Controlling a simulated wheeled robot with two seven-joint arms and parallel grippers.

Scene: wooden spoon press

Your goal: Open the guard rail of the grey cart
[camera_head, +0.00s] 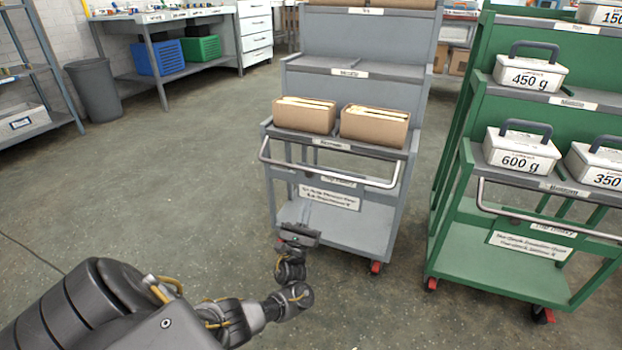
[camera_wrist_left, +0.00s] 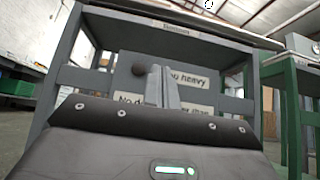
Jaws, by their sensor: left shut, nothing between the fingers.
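The grey cart (camera_head: 377,222) stands in the middle of the head view. Its guard rail (camera_head: 366,182), a curved silver bar, runs across the front just below the box shelf. My left gripper (camera_head: 306,214) is in front of the cart, below the rail and close to the sign panel. Its fingers are shut and empty, pointing up toward the cart. In the left wrist view the shut fingers (camera_wrist_left: 165,86) stand in front of the sign panel (camera_wrist_left: 200,80), beside a dark round knob (camera_wrist_left: 138,69). Whether they touch anything is unclear. My right gripper is out of view.
Two open cardboard boxes (camera_head: 375,126) sit on the grey cart's front shelf. A green cart (camera_head: 500,272) with labelled weight boxes stands close on the right. A workbench (camera_head: 160,80) and grey bin (camera_head: 94,90) are at the back left. The floor left of the cart is clear.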

